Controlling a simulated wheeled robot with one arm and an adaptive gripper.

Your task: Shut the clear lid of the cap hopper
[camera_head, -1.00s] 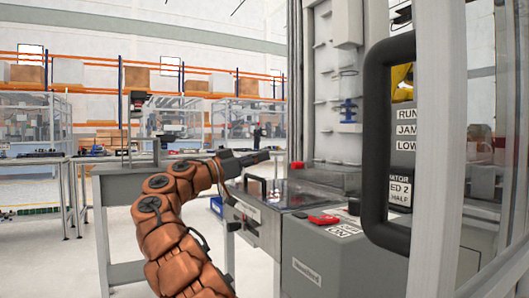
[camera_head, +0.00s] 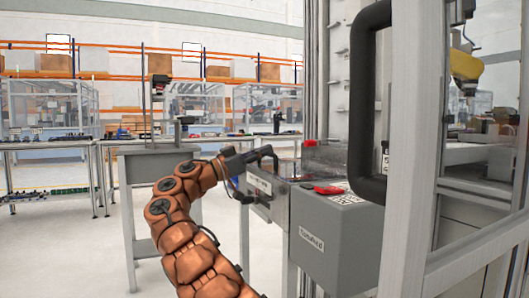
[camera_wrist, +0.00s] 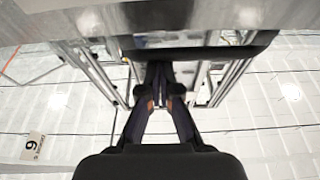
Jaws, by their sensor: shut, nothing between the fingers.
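The cap hopper (camera_head: 258,187) is a metal box with a white label on its front, right of my arm in the head view. In the wrist view the closed fingers (camera_wrist: 160,70) point at a dark bar (camera_wrist: 195,52) under a grey surface.
A grey box (camera_head: 325,245) with a red switch (camera_head: 328,190) stands right of the hopper. A large black door handle (camera_head: 362,110) and a grey frame post (camera_head: 412,150) stand close on the right. A grey table (camera_head: 165,150) is behind my arm.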

